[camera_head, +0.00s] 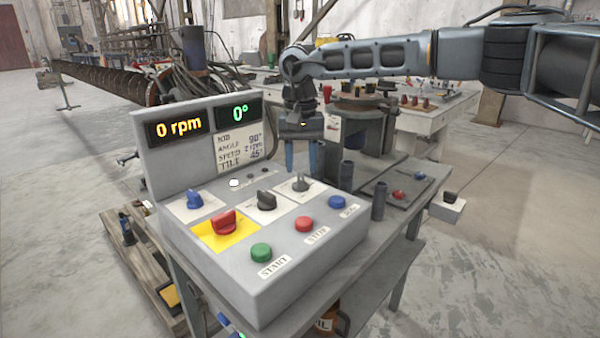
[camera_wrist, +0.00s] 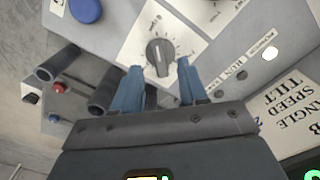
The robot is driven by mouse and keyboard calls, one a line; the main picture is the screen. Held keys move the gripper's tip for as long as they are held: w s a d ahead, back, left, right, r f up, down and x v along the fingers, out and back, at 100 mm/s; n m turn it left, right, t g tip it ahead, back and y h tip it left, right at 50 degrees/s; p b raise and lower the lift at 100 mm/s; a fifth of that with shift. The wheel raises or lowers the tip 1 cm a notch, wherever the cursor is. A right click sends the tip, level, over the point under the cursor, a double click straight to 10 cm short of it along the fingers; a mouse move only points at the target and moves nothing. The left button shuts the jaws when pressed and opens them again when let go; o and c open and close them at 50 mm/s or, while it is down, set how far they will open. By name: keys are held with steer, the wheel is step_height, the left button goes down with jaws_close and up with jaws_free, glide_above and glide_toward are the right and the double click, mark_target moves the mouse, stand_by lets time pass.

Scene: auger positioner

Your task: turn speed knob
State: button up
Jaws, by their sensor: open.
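A grey control box (camera_head: 250,290) carries several knobs and buttons. The dark grey knob (camera_head: 300,183) at the right rear sits on a white dial plate, and it also shows in the wrist view (camera_wrist: 160,57). Its dial lettering is too small to tell whether it is the speed knob. My gripper (camera_head: 301,168) points down above this knob, with its blue fingers open. In the wrist view the fingertips (camera_wrist: 160,68) stand apart on either side of the knob, with gaps; I cannot tell their exact height. A black knob (camera_head: 266,200) sits to its left.
A blue knob (camera_head: 194,200) and a red knob (camera_head: 224,223) on yellow are further left. Green (camera_head: 261,251), red (camera_head: 304,224) and blue (camera_head: 337,202) buttons line the front. Displays read 0 rpm (camera_head: 180,126) and 0° (camera_head: 238,113). Dark posts (camera_head: 346,175) stand right of the box.

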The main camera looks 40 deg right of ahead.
mark_target(301, 175)
steer(key=shift+f, duration=1.6)
jaws_close()
